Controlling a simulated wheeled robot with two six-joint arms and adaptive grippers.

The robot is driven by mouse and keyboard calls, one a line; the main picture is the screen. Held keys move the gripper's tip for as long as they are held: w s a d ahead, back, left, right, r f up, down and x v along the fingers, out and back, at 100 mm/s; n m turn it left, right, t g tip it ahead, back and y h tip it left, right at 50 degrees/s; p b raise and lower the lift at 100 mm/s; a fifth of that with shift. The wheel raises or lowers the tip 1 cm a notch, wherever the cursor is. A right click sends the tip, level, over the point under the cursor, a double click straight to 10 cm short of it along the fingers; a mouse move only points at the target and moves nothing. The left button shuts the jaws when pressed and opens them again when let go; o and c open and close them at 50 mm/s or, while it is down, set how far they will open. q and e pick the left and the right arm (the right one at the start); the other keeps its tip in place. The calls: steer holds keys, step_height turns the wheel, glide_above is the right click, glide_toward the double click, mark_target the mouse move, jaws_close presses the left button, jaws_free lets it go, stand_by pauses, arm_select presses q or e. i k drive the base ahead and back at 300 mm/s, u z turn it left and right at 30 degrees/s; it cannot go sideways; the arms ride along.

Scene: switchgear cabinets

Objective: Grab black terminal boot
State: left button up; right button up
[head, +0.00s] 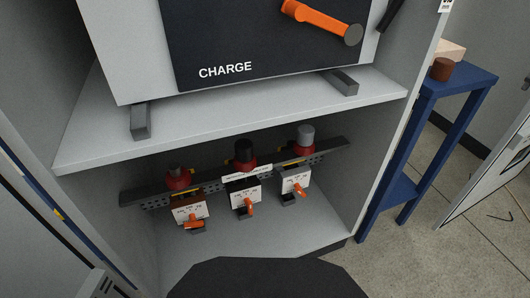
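Three red-based terminals stand in a row on a perforated grey rail in the lower compartment of the cabinet. The middle one carries a black boot (244,150), upright on its red base. The left one has a smaller dark grey top (176,170). Neither of my grippers shows in the head view.
A grey shelf (230,125) overhangs the terminals and bears a unit marked CHARGE with an orange handle (318,18). Cabinet side walls close in the compartment. A blue stand (405,160) with a brown cylinder (442,69) on it is at the right. The compartment floor (290,238) in front is largely clear.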

mark_target(243, 147)
steer(key=z, duration=2.1)
steer(key=i, duration=1.95)
steer(key=u, duration=2.8)
